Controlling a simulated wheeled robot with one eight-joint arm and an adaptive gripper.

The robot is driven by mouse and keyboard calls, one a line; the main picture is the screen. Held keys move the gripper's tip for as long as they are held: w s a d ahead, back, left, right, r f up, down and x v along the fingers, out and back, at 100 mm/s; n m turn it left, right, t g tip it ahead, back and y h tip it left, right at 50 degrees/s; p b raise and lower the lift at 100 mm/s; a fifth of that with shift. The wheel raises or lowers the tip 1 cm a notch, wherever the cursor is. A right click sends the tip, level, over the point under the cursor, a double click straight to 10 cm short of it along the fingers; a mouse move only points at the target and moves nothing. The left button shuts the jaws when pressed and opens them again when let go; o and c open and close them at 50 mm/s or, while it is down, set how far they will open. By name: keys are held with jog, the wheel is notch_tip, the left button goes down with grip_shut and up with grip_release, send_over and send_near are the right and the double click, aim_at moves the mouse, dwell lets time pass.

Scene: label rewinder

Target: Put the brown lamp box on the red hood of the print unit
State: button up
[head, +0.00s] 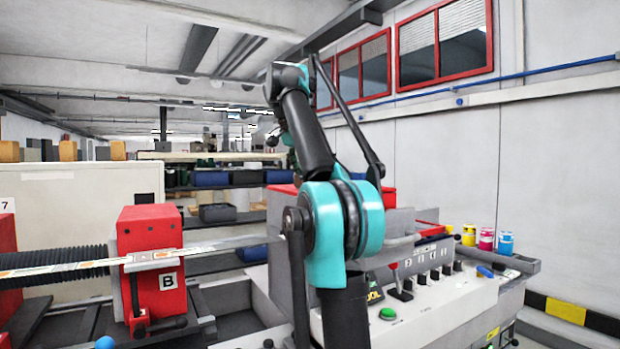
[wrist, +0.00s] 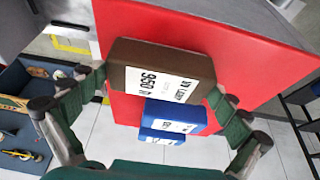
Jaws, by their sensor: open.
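The brown lamp box (wrist: 190,65), with a white printed label, shows in the wrist view against a broad red surface (wrist: 245,55), which looks like the hood. I cannot tell for sure whether the box's underside rests on it. My gripper (wrist: 158,86) is open, with one green-padded finger at each side of the brown box. The pads are close to its ends; contact is unclear. In the head view my arm hides the box and most of the red hood (head: 388,197).
Two blue labelled boxes (wrist: 180,116) sit just below the brown one in the wrist view. A blue-lined tray (wrist: 22,120) with tools is at left. In the head view, a control panel (head: 425,290) and coloured jars (head: 487,238) are at right, and a red block marked B (head: 150,260) at left.

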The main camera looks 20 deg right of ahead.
jog(key=shift+v, duration=1.8)
jog(key=shift+a+r, duration=0.2)
jog(key=shift+r, duration=0.35)
jog(key=s+a, duration=0.2)
jog(key=a, duration=0.9)
jog(key=shift+s+a, duration=0.3)
jog(key=shift+a, duration=0.1)
